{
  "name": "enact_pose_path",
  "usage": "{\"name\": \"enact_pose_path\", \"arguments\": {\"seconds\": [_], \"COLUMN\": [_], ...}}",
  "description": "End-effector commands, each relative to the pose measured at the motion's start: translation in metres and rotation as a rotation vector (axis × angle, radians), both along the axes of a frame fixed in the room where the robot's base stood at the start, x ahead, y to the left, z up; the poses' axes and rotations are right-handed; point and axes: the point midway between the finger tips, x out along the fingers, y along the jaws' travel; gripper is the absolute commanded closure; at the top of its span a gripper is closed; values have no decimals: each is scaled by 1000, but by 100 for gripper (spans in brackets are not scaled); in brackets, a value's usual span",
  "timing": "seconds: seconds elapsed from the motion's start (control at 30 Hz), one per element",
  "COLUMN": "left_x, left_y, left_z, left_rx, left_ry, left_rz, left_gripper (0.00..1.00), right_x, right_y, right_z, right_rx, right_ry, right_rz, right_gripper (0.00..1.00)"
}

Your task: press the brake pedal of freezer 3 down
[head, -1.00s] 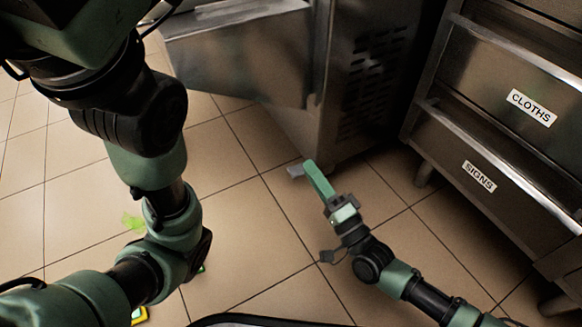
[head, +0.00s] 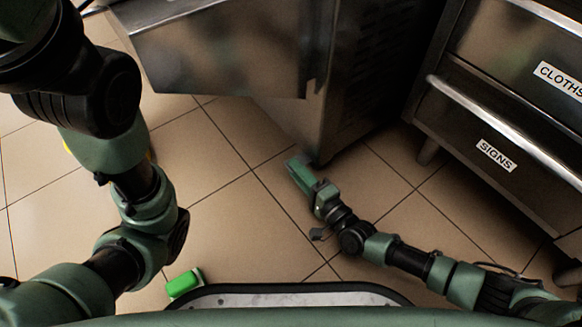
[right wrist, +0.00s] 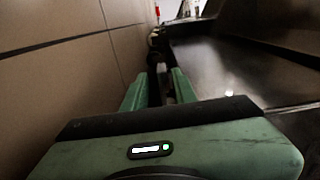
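A steel freezer (head: 225,50) stands at the top middle of the head view, with a vented side panel. No number shows on it. My right gripper (head: 297,166) is low over the floor at the freezer's bottom corner. In the right wrist view its two fingers (right wrist: 158,88) stand a little apart, with no clearly held thing between them. The brake pedal cannot be made out now; the gripper covers the floor at that corner. Whether the gripper touches the pedal cannot be told. My left arm runs down the left side; its gripper is out of sight.
A steel drawer cabinet (head: 428,115) with labels CLOTHS and SIGNS stands on the right, close to my right arm. A bright green block (head: 184,283) shows at the lower left. The tiled floor (head: 240,225) between my arms is clear.

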Motion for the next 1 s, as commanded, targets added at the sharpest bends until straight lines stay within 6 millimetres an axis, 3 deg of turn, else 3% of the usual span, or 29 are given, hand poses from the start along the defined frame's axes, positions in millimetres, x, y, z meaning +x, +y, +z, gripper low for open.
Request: {"name": "enact_pose_path", "arguments": {"seconds": [0.2,0.5,0.6,1.0], "left_x": [0,0,0,0], "left_y": [0,0,0,0], "left_z": [-13,-12,-12,-12], "left_rx": [0,1,1,1], "left_ry": [0,-1,-1,-1], "left_rz": [0,0,0,0], "left_gripper": [64,64,64,64], "right_x": [18,20,20,20], "right_y": [13,15,15,14], "right_z": [-1,1,1,0], "right_rx": [1,0,0,-1], "right_ry": [-1,-1,-1,-1], "right_rz": [0,0,0,0], "right_gripper": [73,73,100,100]}}
